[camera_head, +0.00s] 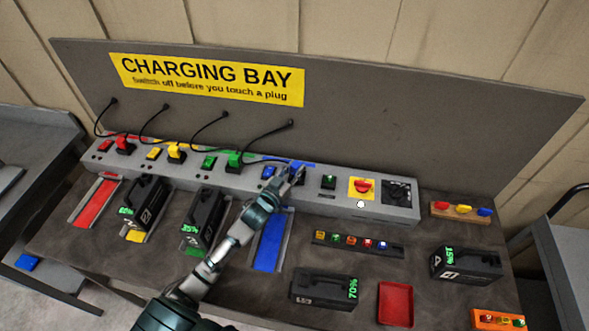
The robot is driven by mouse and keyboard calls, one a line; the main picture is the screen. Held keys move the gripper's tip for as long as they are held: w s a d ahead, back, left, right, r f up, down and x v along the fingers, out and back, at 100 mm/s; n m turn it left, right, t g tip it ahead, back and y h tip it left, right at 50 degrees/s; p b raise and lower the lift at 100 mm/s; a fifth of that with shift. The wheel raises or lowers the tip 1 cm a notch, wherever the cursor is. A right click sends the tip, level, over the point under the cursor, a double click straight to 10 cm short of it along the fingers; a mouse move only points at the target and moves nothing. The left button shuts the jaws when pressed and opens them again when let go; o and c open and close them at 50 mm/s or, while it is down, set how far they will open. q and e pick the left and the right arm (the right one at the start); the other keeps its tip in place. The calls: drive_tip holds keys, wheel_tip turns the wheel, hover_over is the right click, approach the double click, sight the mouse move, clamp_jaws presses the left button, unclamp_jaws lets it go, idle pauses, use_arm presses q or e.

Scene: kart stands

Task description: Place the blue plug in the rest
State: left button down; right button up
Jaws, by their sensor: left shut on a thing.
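My left gripper (293,181) is shut on the blue plug (298,167), at the blue-marked place on the grey charging strip. The fingers partly cover the plug, and I cannot tell whether it is fully seated in its socket. A black cable runs from the back panel toward it. I cannot tell for sure which thing is the rest. A tan block (451,214) with a red, a yellow and a blue piece on it stands at the back right. My right gripper is not in view.
Red, yellow and green plugs (234,159) sit along the strip (330,204), with a red-on-yellow knob (363,187) at its right. Black battery packs (325,289) and a red tray (396,303) stand on the bench. The blue lane (270,245) is empty.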

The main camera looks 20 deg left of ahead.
use_arm(q)
drive_tip(key=shift+f, duration=0.25)
drive_tip(key=shift+s+d+f, duration=0.1)
drive_tip(key=shift+d, duration=0.1)
drive_tip(key=shift+s+d+f, duration=0.1)
drive_tip(key=shift+d+f, duration=0.1)
drive_tip(key=shift+d, duration=0.15)
drive_tip(key=c, duration=1.1)
unclamp_jaws()
drive_tip(key=shift+c, duration=0.2)
drive_tip(key=shift+o, duration=1)
drive_tip(key=shift+f, duration=0.1)
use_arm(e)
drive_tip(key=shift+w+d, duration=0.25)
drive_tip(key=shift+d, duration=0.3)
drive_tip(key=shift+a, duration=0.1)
